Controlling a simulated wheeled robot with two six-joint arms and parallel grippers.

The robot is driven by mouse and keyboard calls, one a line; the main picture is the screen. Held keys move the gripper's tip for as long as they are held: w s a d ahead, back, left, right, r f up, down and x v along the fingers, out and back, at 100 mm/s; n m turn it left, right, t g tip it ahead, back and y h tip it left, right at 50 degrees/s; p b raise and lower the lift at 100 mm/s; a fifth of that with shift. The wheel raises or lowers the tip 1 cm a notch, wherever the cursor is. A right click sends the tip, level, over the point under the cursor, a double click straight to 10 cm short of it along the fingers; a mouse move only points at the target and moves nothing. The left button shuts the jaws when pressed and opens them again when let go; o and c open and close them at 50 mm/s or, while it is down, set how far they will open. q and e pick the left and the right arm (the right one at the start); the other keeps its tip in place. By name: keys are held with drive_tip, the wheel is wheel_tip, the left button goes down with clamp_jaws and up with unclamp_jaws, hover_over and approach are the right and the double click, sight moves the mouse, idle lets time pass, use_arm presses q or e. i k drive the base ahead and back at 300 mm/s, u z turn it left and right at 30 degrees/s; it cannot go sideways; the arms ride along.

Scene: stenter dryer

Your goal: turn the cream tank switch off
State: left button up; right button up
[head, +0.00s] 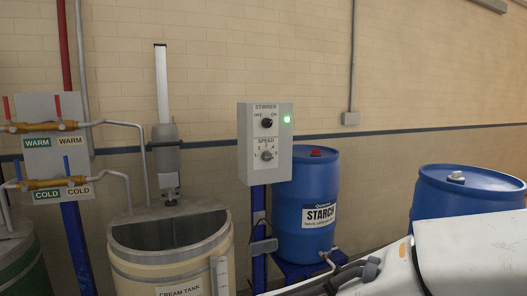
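The grey control box (243,145) hangs on a blue post behind and right of the cream tank (128,272). Its upper part is labelled STIRRER, with a black rotary switch (267,122) below the OFF and ON marks. A green lamp (287,119) beside the switch is lit. The knob's exact pointing is too small to tell. A SPEED knob (267,155) sits lower on the same face. My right gripper (335,280) shows in part at the bottom right, dark, below the box and apart from it; its finger opening is unclear. My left gripper is not in view.
A blue STARCH drum (318,190) stands right of the box, and another blue drum (463,190) is farther right. WARM and COLD valves (42,127) with pipes are at the left. A green tank (22,262) is at the far left edge.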

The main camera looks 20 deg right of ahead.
sight(266, 123)
drive_tip(key=z, duration=0.1)
drive_tip(key=k, duration=0.4)
drive_tip(key=z, duration=1)
drive_tip(key=i, duration=0.7)
drive_tip(key=u, duration=1.05)
drive_tip(key=i, duration=0.5)
drive_tip(key=u, duration=0.5)
